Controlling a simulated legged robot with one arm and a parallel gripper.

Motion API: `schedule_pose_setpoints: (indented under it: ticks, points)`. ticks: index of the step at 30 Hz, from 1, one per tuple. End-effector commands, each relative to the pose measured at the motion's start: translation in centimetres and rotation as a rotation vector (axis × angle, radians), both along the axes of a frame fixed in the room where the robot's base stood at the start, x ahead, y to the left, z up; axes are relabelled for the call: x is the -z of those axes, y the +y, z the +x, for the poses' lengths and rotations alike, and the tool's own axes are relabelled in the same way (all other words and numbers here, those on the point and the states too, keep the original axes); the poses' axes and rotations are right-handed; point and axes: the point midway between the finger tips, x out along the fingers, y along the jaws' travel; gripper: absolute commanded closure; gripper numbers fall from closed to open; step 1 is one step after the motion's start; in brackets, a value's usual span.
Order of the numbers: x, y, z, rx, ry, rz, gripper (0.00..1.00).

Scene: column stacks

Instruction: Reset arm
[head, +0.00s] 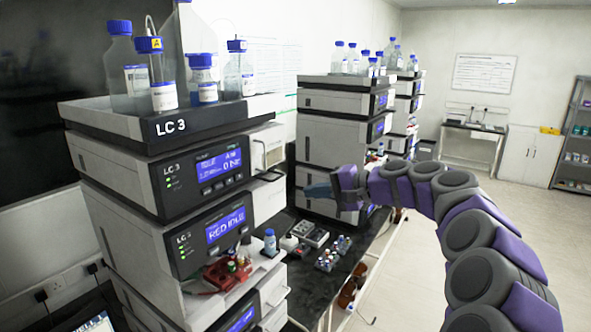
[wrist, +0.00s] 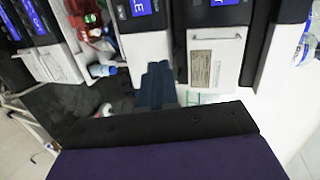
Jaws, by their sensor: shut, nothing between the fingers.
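My arm reaches in from the right of the head view, purple and dark grey, and bends over toward the bench. My gripper (head: 318,190) is at its end, in front of the second stack's lower modules and pointing left toward the LC 3 stack (head: 205,178). In the wrist view my gripper (wrist: 156,72) shows as blue-grey fingers close together, with nothing seen between them. The fingers appear apart from the instruments, though the exact gap is hard to judge.
The LC 3 stack carries a tray (head: 100,118) of blue-capped bottles. Vials (head: 332,255) and a small blue-capped bottle (head: 270,242) stand on the black bench (head: 345,262). More stacks stand behind. Open floor (head: 450,260) lies right of the bench, with shelving (head: 577,150) far right.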

Motion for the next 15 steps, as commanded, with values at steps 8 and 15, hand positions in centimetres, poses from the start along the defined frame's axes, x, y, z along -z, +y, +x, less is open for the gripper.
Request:
schedule_pose_setpoints:
  ticks: [8, 15]
  points:
    - [5.9, 7.2, -12.3, -0.231, 0.062, -0.254, 1.00]
    - [13.6, 8.3, -23.5, -0.376, 0.129, -0.533, 1.00]
